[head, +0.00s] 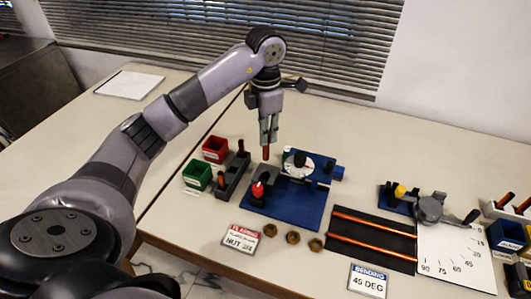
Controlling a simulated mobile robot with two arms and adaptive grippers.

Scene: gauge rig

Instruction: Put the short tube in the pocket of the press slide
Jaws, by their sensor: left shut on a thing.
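My left gripper (267,142) is shut on a short reddish-brown tube (265,153), which hangs upright below the fingertips. I cannot make out the pocket of the press slide at this size. I cannot tell the exact gap between the tube and the rig. My right gripper is not in view.
A grey rack (232,178) with upright pieces and red (215,149) and green (197,174) bins stand left of the rig. Brass nuts (293,237) lie in front. A black mat (372,240) with two long copper tubes and a bending tool (429,208) are at right.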

